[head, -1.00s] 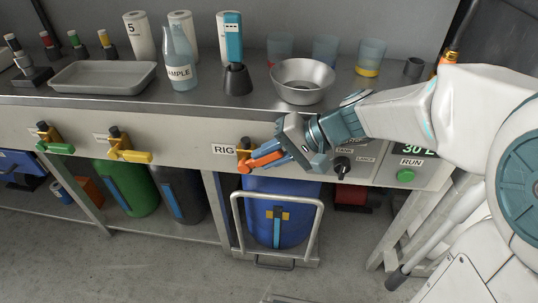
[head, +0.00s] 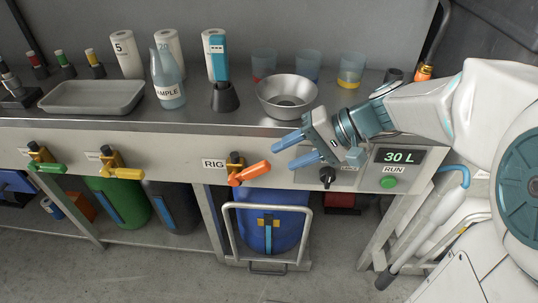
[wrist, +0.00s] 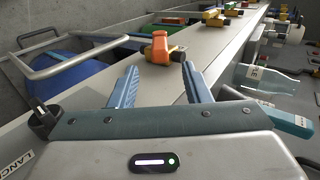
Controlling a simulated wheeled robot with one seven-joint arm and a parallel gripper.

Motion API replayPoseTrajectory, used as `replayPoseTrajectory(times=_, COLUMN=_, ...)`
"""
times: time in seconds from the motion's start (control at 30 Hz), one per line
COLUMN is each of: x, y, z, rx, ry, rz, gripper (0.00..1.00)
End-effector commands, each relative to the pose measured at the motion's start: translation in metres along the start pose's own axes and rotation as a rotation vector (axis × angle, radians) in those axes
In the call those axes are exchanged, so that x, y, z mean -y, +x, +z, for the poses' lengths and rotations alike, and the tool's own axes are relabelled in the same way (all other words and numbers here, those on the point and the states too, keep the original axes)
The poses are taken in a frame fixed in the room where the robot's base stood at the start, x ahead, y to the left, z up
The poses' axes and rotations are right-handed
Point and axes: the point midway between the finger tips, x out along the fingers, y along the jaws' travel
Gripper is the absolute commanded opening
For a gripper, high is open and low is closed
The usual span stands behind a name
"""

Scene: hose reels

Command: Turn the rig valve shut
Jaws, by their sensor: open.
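The rig valve (head: 250,173) is on the front panel beside the RIG label (head: 213,163). Its orange handle points right and slightly up in the head view, in front of a dark and brass-coloured body. In the wrist view the orange handle (wrist: 160,47) stands beyond the fingertips, roughly between them. My gripper (head: 283,153) is open, with two blue fingers apart and nothing between them. It is to the right of the handle, with a small gap and no contact seen. The open fingers also show in the wrist view (wrist: 160,70).
Green (head: 47,167) and yellow (head: 120,172) valve handles are farther left on the panel. A black knob (head: 327,176), a 30 L display (head: 399,156) and a green RUN button (head: 388,182) are at right. A steel bowl (head: 287,97) stands above; a blue drum (head: 270,222) is below.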

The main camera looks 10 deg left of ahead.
Motion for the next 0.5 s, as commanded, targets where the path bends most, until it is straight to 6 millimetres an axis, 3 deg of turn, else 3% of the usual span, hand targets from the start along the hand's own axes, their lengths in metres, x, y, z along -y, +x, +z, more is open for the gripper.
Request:
replayPoseTrajectory(times=0.03, x=0.003, y=-0.013, z=-0.001, rx=-0.004, ry=0.002, rz=0.0, gripper=0.44)
replayPoseTrajectory(times=0.2, x=0.002, y=-0.037, z=0.0, rx=-0.001, ry=0.0, rz=0.0, gripper=0.44)
replayPoseTrajectory(times=0.5, x=0.0, y=-0.046, z=0.0, rx=0.001, ry=-0.001, rz=0.0, gripper=0.44)
